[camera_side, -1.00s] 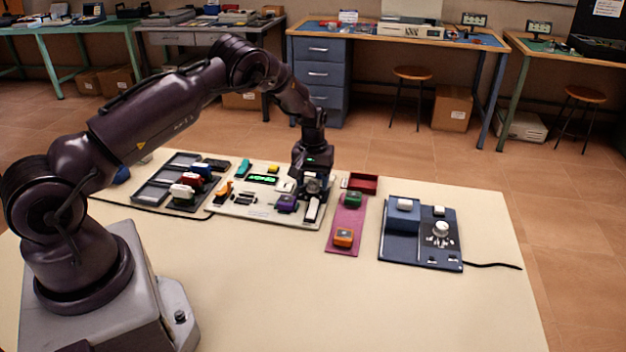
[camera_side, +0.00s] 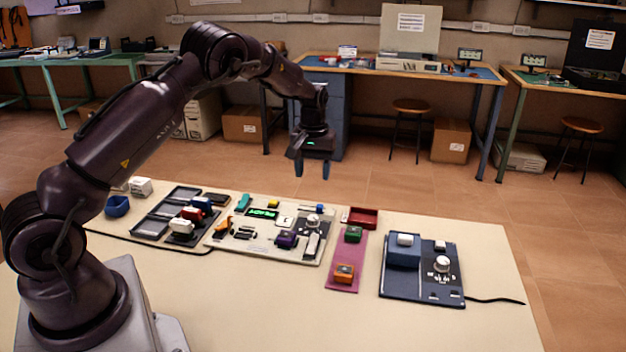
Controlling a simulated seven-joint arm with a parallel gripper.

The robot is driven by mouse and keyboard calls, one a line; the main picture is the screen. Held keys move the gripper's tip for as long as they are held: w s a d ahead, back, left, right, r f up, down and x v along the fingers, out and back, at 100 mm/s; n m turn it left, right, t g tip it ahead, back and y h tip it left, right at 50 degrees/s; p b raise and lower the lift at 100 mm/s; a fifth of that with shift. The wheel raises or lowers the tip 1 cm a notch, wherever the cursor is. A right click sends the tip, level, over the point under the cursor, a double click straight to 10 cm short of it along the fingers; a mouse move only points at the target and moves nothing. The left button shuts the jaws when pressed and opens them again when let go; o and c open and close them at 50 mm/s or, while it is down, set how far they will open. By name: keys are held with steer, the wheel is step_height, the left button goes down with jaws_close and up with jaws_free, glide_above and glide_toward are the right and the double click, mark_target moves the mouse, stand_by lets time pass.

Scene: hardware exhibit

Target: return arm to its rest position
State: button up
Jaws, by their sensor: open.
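My gripper (camera_side: 312,172) hangs in the air above the back edge of the table, pointing down, with its blue-grey fingers apart and nothing between them. My arm is raised and bent, reaching from the left foreground towards the middle.
A dark tray (camera_side: 150,229) with red, white and blue blocks lies left of the board. To the right are a pink mat (camera_side: 345,285) with green and orange blocks, a red tray (camera_side: 361,217) and a dark blue panel (camera_side: 421,287). A blue cup (camera_side: 117,206) stands at far left. The front tabletop is bare.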

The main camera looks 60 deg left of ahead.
stand_by(0.3)
steer(key=s+d+r+m+t, duration=0.2)
steer(key=s+d+r, duration=0.4)
steer(key=s, duration=0.3)
steer(key=s+d+r+m+t, duration=0.1)
steer(key=s+d+r+m, duration=0.3)
steer(key=s+d+r, duration=0.3)
steer(key=s+d+r+m+t, duration=0.2)
steer(key=s+d+r, duration=0.4)
steer(key=s, duration=0.6)
steer(key=shift+s+d+r+m+t, duration=0.3)
steer(key=shift+s+r+m, duration=0.1)
steer(key=shift+r+m, duration=0.25)
